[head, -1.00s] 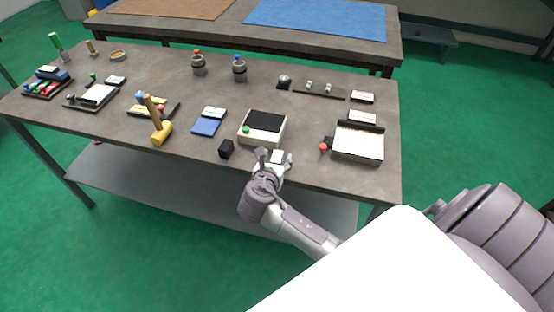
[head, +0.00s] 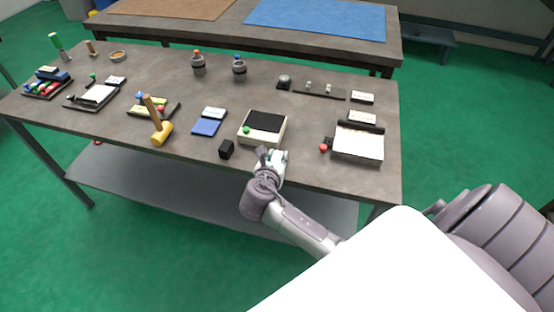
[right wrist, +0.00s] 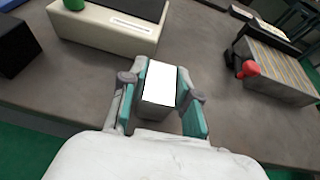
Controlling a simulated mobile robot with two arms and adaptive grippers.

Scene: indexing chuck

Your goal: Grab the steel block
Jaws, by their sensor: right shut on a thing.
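The steel block (right wrist: 160,84) is a small grey block with a bright white top. It stands at the near edge of the table, in front of the cream box. In the right wrist view my right gripper (right wrist: 166,92) has its teal-padded fingers on both sides of the block, shut on it. In the head view the same gripper (head: 271,156) hides most of the block. I cannot tell whether the block is lifted off the table. My left gripper is not in view.
The cream box with a black top and green knob (head: 262,128) stands just behind the gripper. A black cube (head: 226,149) is to its left. A device with a red knob (head: 357,145) is to the right.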

